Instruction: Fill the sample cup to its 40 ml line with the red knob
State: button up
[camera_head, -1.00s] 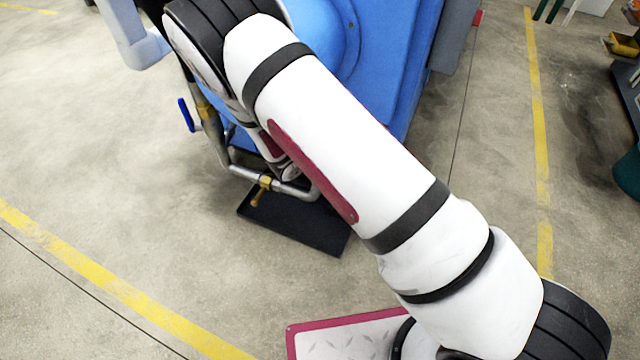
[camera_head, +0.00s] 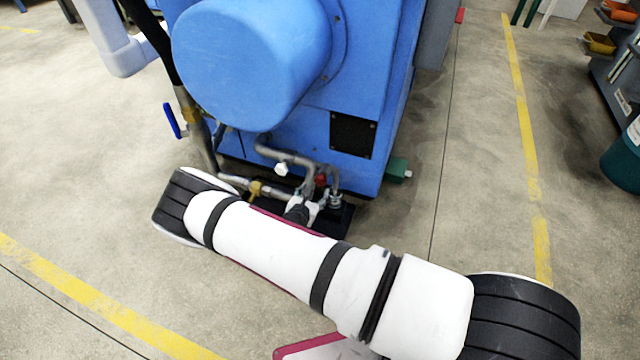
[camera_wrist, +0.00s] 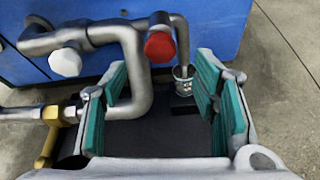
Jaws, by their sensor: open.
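The red knob (camera_wrist: 160,46) sits on a grey pipe in the upper middle of the wrist view. In the head view the red knob (camera_head: 321,180) is small, near the machine's foot. The sample cup (camera_wrist: 184,72) is clear and stands upright below the thin pipe beside the red knob. Its line and fill level are too small to read. My gripper (camera_wrist: 165,98) is open and empty, with teal pads on both sides, over the black tray and short of the knob. In the head view my arm partly hides the tray.
A white knob (camera_wrist: 66,62) sits on the pipe to the left. A brass valve (camera_wrist: 50,125) is at the lower left. The black tray (camera_wrist: 135,137) lies under the pipes. The blue machine (camera_head: 370,60) stands behind. Open floor lies to the right.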

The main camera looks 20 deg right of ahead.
aim_at(320, 182)
jog(key=b+x, duration=0.4)
jog(key=x, duration=0.5)
jog(key=shift+w+d+f, duration=0.1)
jog(key=c, duration=1.2)
